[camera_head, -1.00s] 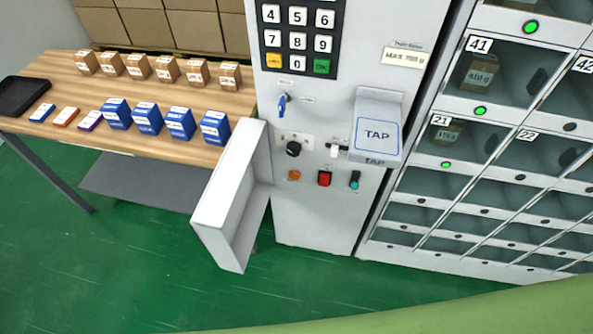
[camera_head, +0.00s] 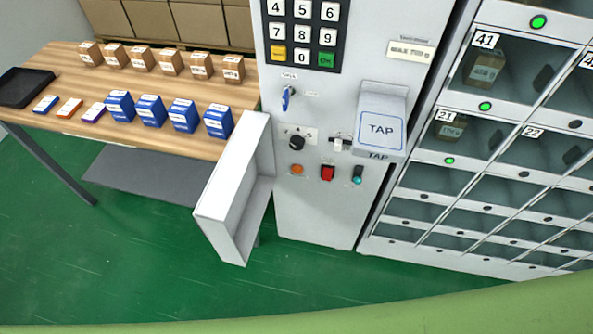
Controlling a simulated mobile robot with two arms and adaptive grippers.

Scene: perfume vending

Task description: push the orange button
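The orange button (camera_head: 297,170) is a small round button low on the grey front panel of the vending machine (camera_head: 312,215). A small teal-tipped switch (camera_head: 357,174) is farther right. An open white door or flap (camera_head: 232,195) sticks out to the left of the button. Neither of my grippers is in view.
A white TAP reader (camera_head: 381,125) juts out above and right of the button. A keypad (camera_head: 300,30) and blue key (camera_head: 287,98) are higher up. A wooden table (camera_head: 60,75) with boxes stands left; numbered lockers (camera_head: 500,140) stand right. Green floor (camera_head: 120,255) lies in front.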

